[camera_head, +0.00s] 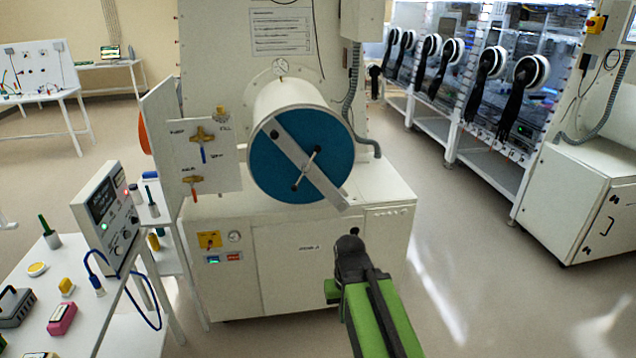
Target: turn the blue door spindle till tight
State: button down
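The round blue door (268,165) closes the end of the white cylindrical chamber (283,95) in the middle of the head view. A grey bar (327,189) crosses it diagonally.
A valve panel (222,160) with brass valves stands just left of the door. A white cabinet (290,262) is underneath. A table (78,335) with a control box (108,215) and small items is at left. Gloveboxes (540,75) line the right, beyond open floor.

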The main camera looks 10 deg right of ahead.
aim_at(306, 169)
jog(key=u, duration=0.25)
jog(key=i, duration=0.9)
jog(key=u, duration=2.8)
jog(key=k, duration=1)
jog(key=z, duration=1.2)
jog(key=i, duration=0.2)
jog(key=u, duration=0.4)
